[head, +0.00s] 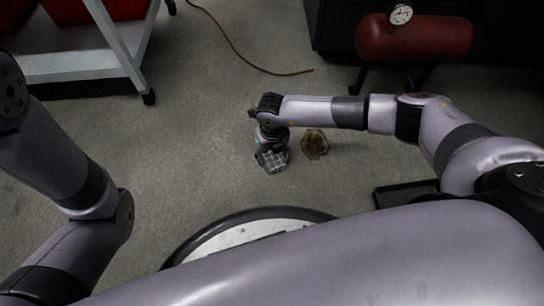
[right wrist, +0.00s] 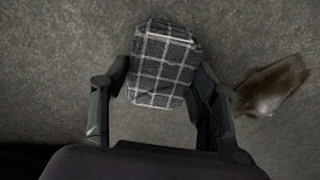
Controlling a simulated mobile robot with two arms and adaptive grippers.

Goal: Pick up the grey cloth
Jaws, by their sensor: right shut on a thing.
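The grey cloth (head: 272,160) is a small folded piece with a dark and pale check pattern. It sits at the end of my right gripper (head: 270,150), over the grey floor. In the right wrist view the cloth (right wrist: 163,62) is between the two fingers of the right gripper (right wrist: 160,82), which is shut on it. I cannot tell whether the cloth touches the floor. My left arm shows at the left of the head view, but its gripper is out of view.
A wheeled cart (head: 90,62) stands back left. A red tank (head: 415,38) with a gauge stands back right. Open floor lies left of the cloth.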

